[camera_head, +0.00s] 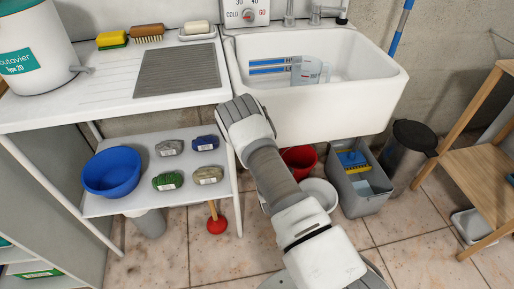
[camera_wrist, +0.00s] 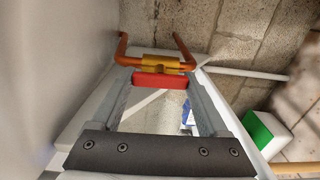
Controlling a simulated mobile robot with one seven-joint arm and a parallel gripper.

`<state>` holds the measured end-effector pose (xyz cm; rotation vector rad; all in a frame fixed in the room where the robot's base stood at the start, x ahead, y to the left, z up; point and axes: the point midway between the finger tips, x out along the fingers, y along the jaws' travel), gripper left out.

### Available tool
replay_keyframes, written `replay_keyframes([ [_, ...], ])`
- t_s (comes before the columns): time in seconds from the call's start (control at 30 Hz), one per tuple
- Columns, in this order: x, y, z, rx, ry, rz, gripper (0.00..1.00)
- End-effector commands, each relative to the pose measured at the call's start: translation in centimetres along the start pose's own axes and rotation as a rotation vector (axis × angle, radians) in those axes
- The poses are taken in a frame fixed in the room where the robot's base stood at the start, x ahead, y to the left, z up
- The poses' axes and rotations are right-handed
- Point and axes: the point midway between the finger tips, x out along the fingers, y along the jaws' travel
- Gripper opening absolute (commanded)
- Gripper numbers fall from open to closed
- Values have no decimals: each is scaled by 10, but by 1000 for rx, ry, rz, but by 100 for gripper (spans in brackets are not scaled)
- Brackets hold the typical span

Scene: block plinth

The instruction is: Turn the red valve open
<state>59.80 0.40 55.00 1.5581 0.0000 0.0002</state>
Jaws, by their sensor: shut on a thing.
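The red valve handle (camera_wrist: 164,81) shows in the wrist view as a short red bar on a yellow-brass valve body (camera_wrist: 160,62). The body sits on a copper-coloured pipe (camera_wrist: 181,50) near the wall. My gripper (camera_wrist: 162,75) has its two grey fingers at either end of the red bar and is shut on it. The bar lies roughly crosswise in that view; I cannot tell how far it is turned. In the head view my arm reaches down beside the sink's left end, and the valve and my fingertips are hidden there.
The white sink (camera_head: 330,117) is right of my arm. A shelf below the drainboard holds a blue bowl (camera_head: 112,172) and several small labelled items. A red bucket (camera_head: 299,158), grey bin (camera_head: 360,200) and dark bin (camera_head: 409,150) stand on the floor. A pale pipe (camera_wrist: 245,73) runs along the wall.

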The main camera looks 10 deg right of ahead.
Motion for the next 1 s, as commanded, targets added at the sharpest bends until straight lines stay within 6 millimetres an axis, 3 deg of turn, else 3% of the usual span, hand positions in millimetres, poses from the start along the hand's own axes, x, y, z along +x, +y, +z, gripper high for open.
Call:
replay_keyframes([
  [0.3,1,2,1,-5,-1,4,22],
  [0.33,1,2,1,-5,-1,4,79],
  [0.47,1,1,1,-4,-1,3,100],
  [1.0,4,0,2,-3,-1,1,100],
])
